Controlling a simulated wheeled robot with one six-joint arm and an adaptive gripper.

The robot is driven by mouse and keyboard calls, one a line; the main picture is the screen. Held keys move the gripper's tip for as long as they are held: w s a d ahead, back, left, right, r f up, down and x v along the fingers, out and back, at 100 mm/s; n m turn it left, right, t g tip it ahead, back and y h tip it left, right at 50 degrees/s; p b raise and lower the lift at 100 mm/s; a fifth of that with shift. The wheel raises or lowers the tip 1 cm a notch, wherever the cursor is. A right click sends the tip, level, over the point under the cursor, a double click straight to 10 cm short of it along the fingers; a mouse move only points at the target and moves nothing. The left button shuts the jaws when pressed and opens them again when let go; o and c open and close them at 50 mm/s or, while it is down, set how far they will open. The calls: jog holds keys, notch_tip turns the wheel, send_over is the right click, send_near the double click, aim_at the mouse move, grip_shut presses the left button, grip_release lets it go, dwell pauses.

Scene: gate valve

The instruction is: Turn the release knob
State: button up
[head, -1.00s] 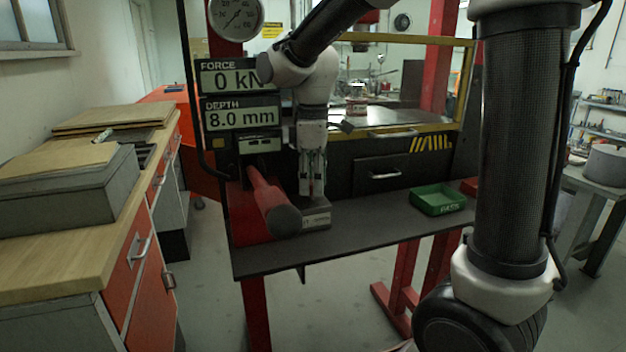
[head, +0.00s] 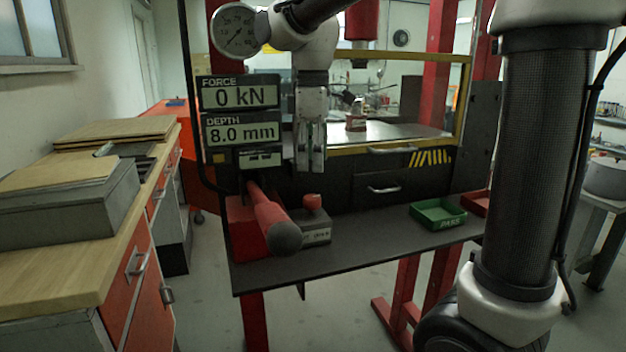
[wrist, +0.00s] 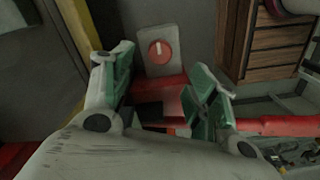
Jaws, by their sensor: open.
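The red release knob (head: 313,201) sits on top of a small grey block (head: 316,228) on the press bench. In the wrist view the knob (wrist: 161,52) is round, with a white line running roughly up and down the picture. My gripper (head: 310,168) points down above the knob, clear of it. In the wrist view my gripper (wrist: 163,72) has its two green-padded fingers spread apart with nothing held between them. The knob shows past the fingertips, towards the top of the picture.
A red lever (head: 267,214) with a dark round end juts forward just left of the block. The displays (head: 240,110) read 0 kN and 8.0 mm. A green tray (head: 438,214) stands to the right. The bench (head: 370,240) between is clear.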

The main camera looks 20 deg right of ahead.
jog(key=shift+r, duration=1.45)
jog(key=s+d+f+m+t, duration=0.2)
jog(key=s+d+f+m, duration=0.2)
jog(key=s, duration=0.5)
jog(key=s+d+f+m+t, duration=0.2)
jog(key=s+d+f+m, duration=0.2)
jog(key=s+d+m, duration=0.4)
jog(key=s+d, duration=0.2)
jog(key=d, duration=0.1)
jog(key=shift+s+f+m, duration=0.15)
jog(key=shift+s+m, duration=0.05)
jog(key=shift+m, duration=0.2)
jog(key=shift+c, duration=0.3)
